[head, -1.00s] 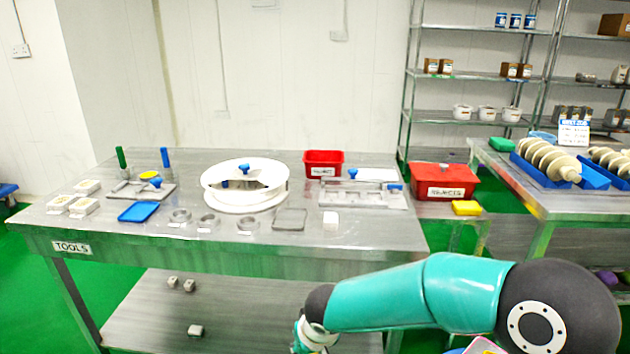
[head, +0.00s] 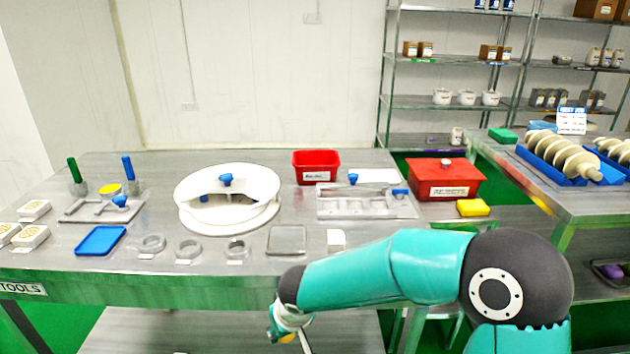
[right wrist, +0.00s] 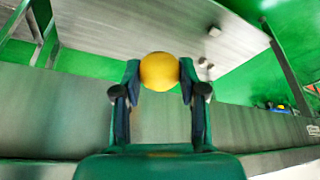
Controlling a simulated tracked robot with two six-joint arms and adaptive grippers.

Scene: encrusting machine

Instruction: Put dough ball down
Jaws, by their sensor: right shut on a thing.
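A round yellow dough ball (right wrist: 159,72) sits between the two fingers of my right gripper (right wrist: 160,90), which is shut on it, in the right wrist view. In the head view my right gripper (head: 290,330) hangs low in front of the table's front edge, and only a small part of the yellow ball shows beneath it. The steel table (head: 330,268) is behind and above the gripper. My left gripper is in neither view.
On the table are a white round housing (head: 228,190), a blue tray (head: 101,240), a red open bin (head: 317,166), a square metal dish (head: 287,239) and several metal rings. A red lidded box (head: 446,180) and yellow sponge (head: 473,208) stand right. A lower shelf lies underneath.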

